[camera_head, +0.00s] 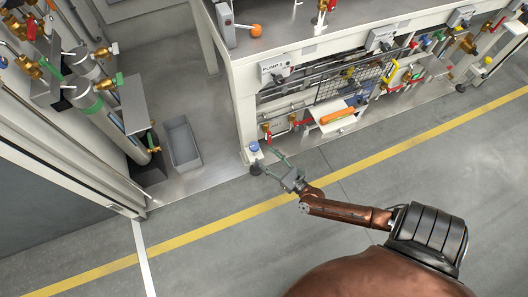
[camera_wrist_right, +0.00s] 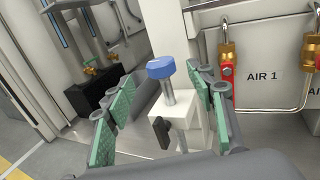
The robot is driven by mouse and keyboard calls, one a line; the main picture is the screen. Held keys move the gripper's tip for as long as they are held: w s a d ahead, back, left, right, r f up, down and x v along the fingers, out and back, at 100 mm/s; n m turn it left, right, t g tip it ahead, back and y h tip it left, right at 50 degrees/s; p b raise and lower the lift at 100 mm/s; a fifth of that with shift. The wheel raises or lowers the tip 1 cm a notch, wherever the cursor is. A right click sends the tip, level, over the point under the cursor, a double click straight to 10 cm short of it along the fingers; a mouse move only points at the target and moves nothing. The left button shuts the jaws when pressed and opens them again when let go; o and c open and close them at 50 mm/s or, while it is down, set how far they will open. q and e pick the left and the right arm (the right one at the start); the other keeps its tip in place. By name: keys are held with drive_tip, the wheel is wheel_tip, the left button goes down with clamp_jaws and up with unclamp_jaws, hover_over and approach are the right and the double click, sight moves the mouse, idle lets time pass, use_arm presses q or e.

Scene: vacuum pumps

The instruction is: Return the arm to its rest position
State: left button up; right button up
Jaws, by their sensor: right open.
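My right gripper (camera_head: 271,163) is open, its two green-padded fingers spread at the base of the pump bench. In the right wrist view the gripper (camera_wrist_right: 163,90) shows its fingers on either side of a blue round knob (camera_wrist_right: 160,68) on a pale block with a black lever. Gaps show between the knob and both fingers, and nothing is held. The knob also shows in the head view (camera_head: 254,146), just beyond the fingertips. My right arm reaches out over the yellow floor line. My left gripper is not in view.
The bench (camera_head: 246,115) has red-handled valves and an orange cylinder (camera_head: 337,116) on its lower level. An AIR 1 panel (camera_wrist_right: 265,80) with brass fittings is right of the fingers. A grey bin (camera_head: 182,143) stands left on the floor. The floor in front is clear.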

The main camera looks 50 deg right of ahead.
idle(0.6)
